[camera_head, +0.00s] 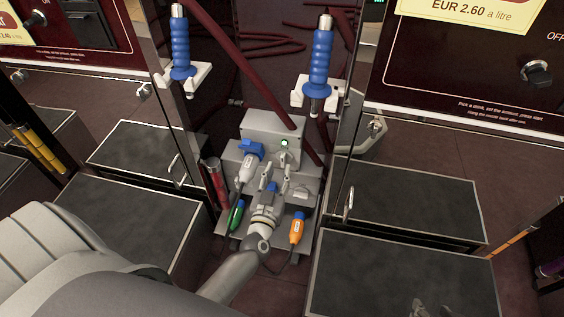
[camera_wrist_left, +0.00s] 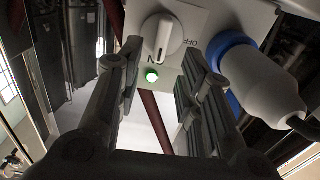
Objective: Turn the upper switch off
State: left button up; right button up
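The grey upper switch box (camera_head: 262,128) stands in the middle of the head view, with a lit green lamp (camera_head: 284,142). In the left wrist view its white rotary knob (camera_wrist_left: 163,38) stands nearly upright in the picture, between partly visible ON and OFF lettering. The green lamp (camera_wrist_left: 152,75) glows below the knob there. My left gripper (camera_head: 272,168) is in front of the box, fingers apart and empty. In the wrist view the left gripper (camera_wrist_left: 160,70) has its fingers on either side of the knob, apparently not touching it. My right gripper (camera_head: 432,309) barely shows at the bottom edge.
A white plug (camera_head: 247,170) sits in a blue socket beside the left gripper; the plug also shows in the wrist view (camera_wrist_left: 265,85). Green (camera_head: 236,215) and orange (camera_head: 297,228) connectors hang below. Blue-handled nozzles (camera_head: 180,48) (camera_head: 321,58) hang above. Fuel pumps flank both sides.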

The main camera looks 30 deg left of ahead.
aim_at(282, 160)
pick_arm(q)
jog(key=b+x, duration=0.1)
jog(key=x, duration=0.3)
jog(key=shift+w+f, duration=0.1)
jog(key=shift+w, duration=0.05)
jog(key=shift+w+a, duration=0.2)
jog(key=shift+w, duration=0.3)
pick_arm(e)
jog(key=w+a+r+t, duration=0.2)
jog(key=w+r+t, duration=0.1)
jog(key=w, duration=0.2)
jog(key=shift+w+r+y, duration=0.2)
jog(key=shift+r+y, duration=0.1)
jog(key=shift+y, duration=0.1)
pick_arm(q)
grip_shut()
